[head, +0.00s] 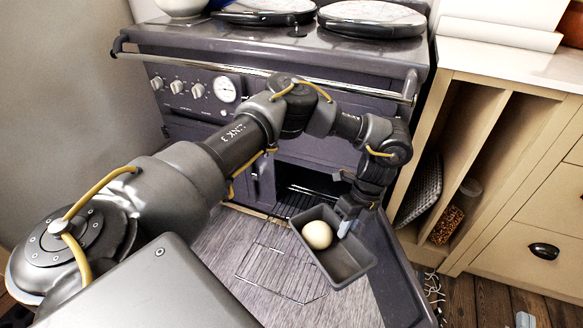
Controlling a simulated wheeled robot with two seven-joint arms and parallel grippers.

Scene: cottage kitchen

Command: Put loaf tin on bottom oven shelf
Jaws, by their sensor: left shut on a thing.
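The dark grey loaf tin (345,265) hangs tilted in front of the range, with a round pale ball (317,234) inside it. My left gripper (347,224) is shut on the tin's right-hand wall. Behind the tin, the lower oven (300,176) of the dark range is open, and wire shelf bars show in its mouth. A wire rack (258,262) extends low in front of the opening, partly hidden by my arm and the tin. A small tip of my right gripper (525,320) shows at the bottom right edge; its jaw state is unclear.
An opened dark oven door (392,265) stands out to the right of the tin. A cream cabinet (520,190) with open slots, holding a jar (450,215), is close on the right. The range's front rail (265,72) runs above my forearm.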

